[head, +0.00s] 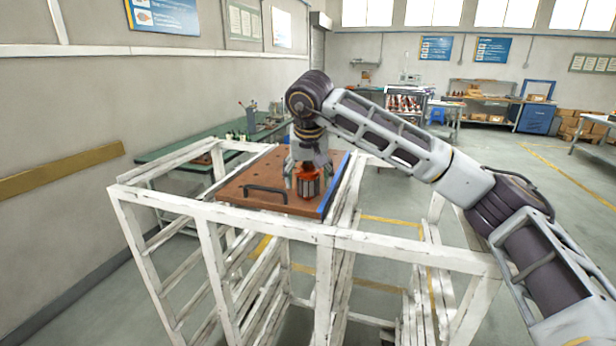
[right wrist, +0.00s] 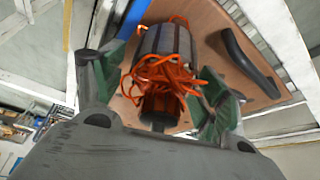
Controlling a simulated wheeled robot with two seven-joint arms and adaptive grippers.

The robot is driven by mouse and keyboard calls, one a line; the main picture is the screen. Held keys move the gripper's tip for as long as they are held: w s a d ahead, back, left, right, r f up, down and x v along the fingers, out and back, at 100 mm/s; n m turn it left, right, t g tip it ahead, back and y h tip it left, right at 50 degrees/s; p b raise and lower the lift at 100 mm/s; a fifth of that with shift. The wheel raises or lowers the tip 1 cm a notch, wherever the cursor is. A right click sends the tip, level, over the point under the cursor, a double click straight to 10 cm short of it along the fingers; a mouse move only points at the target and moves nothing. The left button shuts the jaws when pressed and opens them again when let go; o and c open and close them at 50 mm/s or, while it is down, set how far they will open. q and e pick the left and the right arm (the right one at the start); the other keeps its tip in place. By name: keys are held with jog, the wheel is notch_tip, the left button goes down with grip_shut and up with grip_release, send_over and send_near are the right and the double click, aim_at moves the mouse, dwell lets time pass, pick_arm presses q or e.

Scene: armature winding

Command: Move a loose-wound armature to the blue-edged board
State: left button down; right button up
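One armature (head: 309,188) with orange winding stands upright on the brown board near its blue edge (head: 336,184). In the right wrist view the armature (right wrist: 165,72) has loose, tangled orange wire around its dark core. The board (head: 238,186) lies on a white frame, with a black handle at its near side. My right gripper (head: 309,178) points down over the armature, one finger on each side. In the right wrist view its green-padded fingers (right wrist: 160,92) are spread, with brown board showing between them and the armature. My left gripper is out of view.
The black handle (head: 266,193) stands up close to the armature. White frame rails (head: 300,232) surround the board. A green-topped bench (head: 190,152) with small items is behind on the left. Shelves and boxes stand far back; the floor on the right is open.

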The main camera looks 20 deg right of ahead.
jog(key=shift+f, duration=0.1)
dwell(0.3)
jog(key=v, duration=1.2)
jog(key=shift+r, duration=0.25)
dwell(0.7)
jog(key=v, duration=1.1)
jog(key=shift+r, duration=0.3)
dwell(0.5)
jog(key=shift+s, duration=0.1)
